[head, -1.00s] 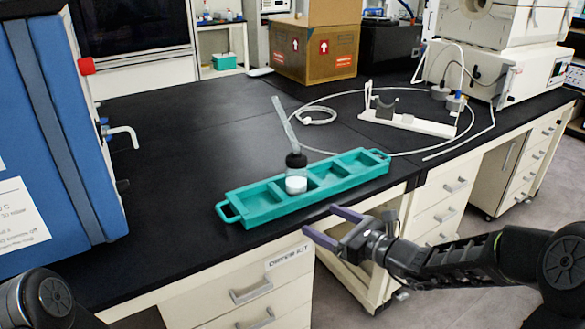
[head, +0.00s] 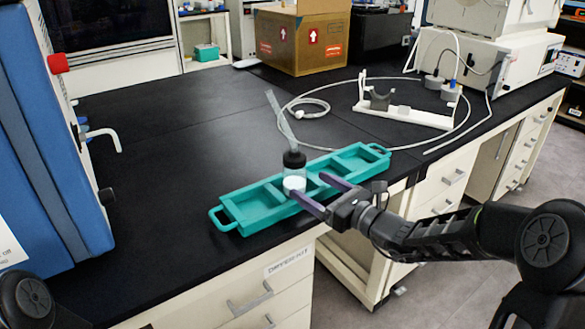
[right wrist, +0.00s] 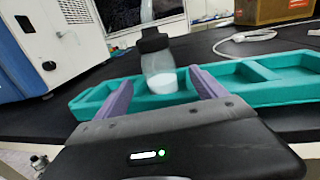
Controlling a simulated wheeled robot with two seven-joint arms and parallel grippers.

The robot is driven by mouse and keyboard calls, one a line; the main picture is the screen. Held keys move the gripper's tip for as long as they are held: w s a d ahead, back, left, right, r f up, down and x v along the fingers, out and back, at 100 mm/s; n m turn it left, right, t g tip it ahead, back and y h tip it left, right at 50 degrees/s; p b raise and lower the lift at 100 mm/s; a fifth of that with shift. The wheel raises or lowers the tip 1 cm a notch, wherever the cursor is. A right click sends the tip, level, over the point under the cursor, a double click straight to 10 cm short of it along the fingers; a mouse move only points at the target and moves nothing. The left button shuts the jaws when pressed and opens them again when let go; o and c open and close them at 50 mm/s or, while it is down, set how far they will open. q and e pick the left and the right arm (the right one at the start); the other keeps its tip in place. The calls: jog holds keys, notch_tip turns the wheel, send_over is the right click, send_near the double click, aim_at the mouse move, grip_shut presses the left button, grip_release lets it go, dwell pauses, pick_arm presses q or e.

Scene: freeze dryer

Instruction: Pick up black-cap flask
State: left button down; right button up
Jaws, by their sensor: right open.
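The black-cap flask (head: 294,172) is clear with white contents at its base and a clear tube rising from its black cap. It stands upright in a compartment of the teal tray (head: 250,214). My right gripper (head: 320,194) is open at the tray's front side, its purple fingers pointing at the flask. In the right wrist view, the flask (right wrist: 158,68) stands ahead, between the lines of the two fingers (right wrist: 160,88), and nothing is held. Whether a finger touches the flask cannot be told. My left gripper is not in view.
A blue machine (head: 45,130) with a white tap stands at the left. A white stand (head: 405,112) and looped tubing lie behind the tray to the right. A cardboard box (head: 300,40) stands at the back.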

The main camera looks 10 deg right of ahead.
aim_at(293, 177)
jog(key=shift+x, duration=0.95)
jog(key=shift+w, duration=0.1)
jog(key=x, duration=0.5)
jog(key=shift+a+f, duration=0.1)
jog(key=shift+f, duration=0.25)
jog(key=shift+c, duration=0.4)
grip_shut()
jog(key=shift+r, duration=0.1)
